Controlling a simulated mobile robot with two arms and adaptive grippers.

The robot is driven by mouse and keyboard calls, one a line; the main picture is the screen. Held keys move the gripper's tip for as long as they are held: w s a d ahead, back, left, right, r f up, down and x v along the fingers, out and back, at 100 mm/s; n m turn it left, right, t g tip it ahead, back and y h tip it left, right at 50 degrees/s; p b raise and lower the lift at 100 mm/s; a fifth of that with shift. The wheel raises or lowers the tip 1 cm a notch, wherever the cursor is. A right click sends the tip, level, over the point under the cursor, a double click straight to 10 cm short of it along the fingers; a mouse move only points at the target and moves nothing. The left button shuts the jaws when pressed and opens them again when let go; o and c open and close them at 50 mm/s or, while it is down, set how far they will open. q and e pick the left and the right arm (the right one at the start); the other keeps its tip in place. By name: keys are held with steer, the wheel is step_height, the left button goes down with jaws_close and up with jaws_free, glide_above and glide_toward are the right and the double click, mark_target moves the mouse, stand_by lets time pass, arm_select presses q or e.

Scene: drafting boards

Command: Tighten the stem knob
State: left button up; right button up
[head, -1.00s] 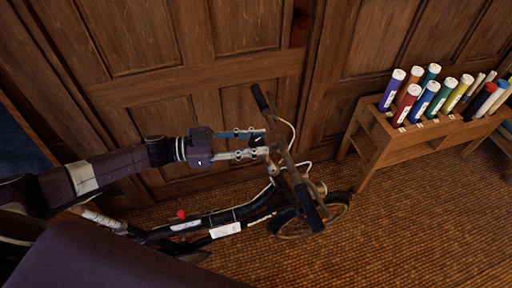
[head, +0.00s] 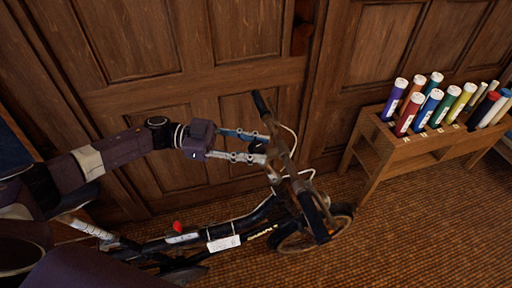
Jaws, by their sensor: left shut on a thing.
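A rusty, dark folding bike stands on the floor. Its handlebar (head: 280,150) runs slantwise, with black grips at both ends. My left gripper (head: 259,146) reaches in from the left, one finger bluish and one pale metal. Its fingertips are at the left side of the handlebar's middle, shut on a small pale knob at the top of the stem. The fingers and the bar hide most of the knob. My right gripper does not show.
A wooden rack (head: 392,146) with several coloured tubes stands at the right against the panelled wooden wall (head: 240,50). A red knob (head: 178,226) and white labels show on the bike's frame. The brown woven floor (head: 420,230) is clear at the front right.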

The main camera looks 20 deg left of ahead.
arm_select(q)
steer(key=o, duration=1.2)
steer(key=shift+a, duration=0.25)
steer(key=s+a, duration=0.1)
steer(key=a, duration=1)
steer(key=shift+s+a+r, duration=0.2)
steer(key=shift+s, duration=0.15)
